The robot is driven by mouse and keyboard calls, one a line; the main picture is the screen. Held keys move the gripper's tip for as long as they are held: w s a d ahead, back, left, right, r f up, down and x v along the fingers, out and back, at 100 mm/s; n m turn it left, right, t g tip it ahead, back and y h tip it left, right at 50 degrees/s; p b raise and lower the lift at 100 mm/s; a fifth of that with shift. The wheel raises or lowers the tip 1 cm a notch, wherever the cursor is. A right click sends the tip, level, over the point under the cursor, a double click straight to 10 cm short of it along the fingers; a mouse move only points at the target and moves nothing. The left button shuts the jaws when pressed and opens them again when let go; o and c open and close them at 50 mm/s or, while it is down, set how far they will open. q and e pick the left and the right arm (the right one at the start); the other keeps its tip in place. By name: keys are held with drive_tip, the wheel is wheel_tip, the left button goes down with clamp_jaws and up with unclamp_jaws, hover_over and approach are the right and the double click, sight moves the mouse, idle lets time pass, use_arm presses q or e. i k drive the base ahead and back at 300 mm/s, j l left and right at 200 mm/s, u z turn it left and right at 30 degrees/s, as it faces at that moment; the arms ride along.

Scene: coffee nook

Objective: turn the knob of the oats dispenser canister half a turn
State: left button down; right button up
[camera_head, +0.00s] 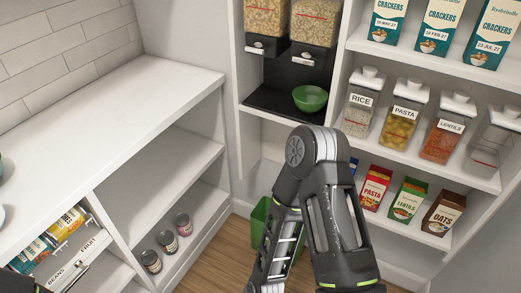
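A black two-canister dispenser stands in the shelf bay at the top. Its left canister (265,17) and right canister (314,22) both hold pale tan grain or cereal, and their tops are cut off by the picture edge. Below each is a black outlet block with a small white label and a knob, the left knob (258,45) and the right knob (306,55). I cannot read which label says oats. A green bowl (310,98) sits on the black base, below the right canister. One of my arms is bent in the lower middle; neither gripper shows.
Shelves at right hold cracker boxes (437,28), labelled jars (402,114) and cartons, including an oats carton (443,212). A white counter (110,100) is at left, with cans (167,243) on the shelf under it. A green bin (262,222) is partly hidden behind my arm.

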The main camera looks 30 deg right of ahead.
sight(307, 58)
drive_tip(key=z, duration=1.25)
